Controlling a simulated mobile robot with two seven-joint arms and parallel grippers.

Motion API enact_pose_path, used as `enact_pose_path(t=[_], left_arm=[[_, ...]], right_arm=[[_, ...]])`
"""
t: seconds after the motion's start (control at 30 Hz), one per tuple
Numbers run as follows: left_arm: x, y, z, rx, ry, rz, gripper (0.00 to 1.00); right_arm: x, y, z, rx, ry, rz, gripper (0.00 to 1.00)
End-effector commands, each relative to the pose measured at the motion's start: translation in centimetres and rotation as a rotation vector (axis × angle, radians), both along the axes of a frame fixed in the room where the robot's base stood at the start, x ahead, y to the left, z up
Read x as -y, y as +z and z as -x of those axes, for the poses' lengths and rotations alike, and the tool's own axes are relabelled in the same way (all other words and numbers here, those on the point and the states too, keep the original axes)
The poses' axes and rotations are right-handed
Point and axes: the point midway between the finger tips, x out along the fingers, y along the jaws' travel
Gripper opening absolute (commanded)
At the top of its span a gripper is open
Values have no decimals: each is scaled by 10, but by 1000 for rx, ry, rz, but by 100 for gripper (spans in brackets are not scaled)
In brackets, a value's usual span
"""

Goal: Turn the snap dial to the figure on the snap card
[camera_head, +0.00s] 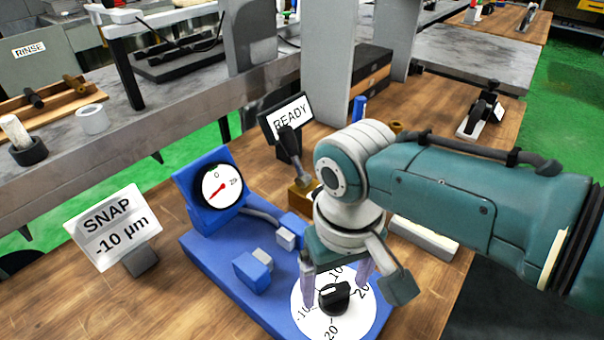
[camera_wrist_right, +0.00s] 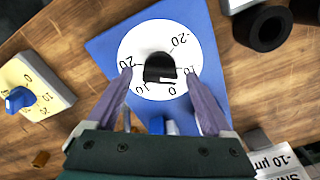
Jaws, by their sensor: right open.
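The snap card (camera_head: 113,228) reads "SNAP -10 µm" and stands at the left in the head view. The snap dial is a black knob (camera_head: 334,296) on a white round plate with figures from -20 to 20; the knob also shows in the wrist view (camera_wrist_right: 158,67). Its white mark appears to face the side of the 0, though the exact setting is hard to read. My right gripper (camera_head: 336,284) is open above the dial, with one finger on each side of the knob; I cannot tell whether they touch it. My left gripper is not in view.
The dial sits on a blue base (camera_head: 206,247) with a round gauge (camera_head: 222,186), its red needle pointing lower left. In the wrist view, a cream box with a blue knob (camera_wrist_right: 20,98) and a black ring (camera_wrist_right: 263,28) lie nearby.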

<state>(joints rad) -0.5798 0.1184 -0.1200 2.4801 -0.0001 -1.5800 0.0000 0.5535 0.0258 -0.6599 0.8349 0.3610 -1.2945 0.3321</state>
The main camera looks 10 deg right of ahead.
Motion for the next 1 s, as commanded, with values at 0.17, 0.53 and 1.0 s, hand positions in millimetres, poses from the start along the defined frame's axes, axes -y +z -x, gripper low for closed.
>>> enact_pose_path(t=[0.17,0.53,1.0], left_arm=[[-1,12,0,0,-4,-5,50],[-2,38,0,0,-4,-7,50],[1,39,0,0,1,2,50]], right_arm=[[0,19,-1,2,0,0,85],[0,87,-1,3,0,0,85],[0,99,0,-1,-1,0,85]])
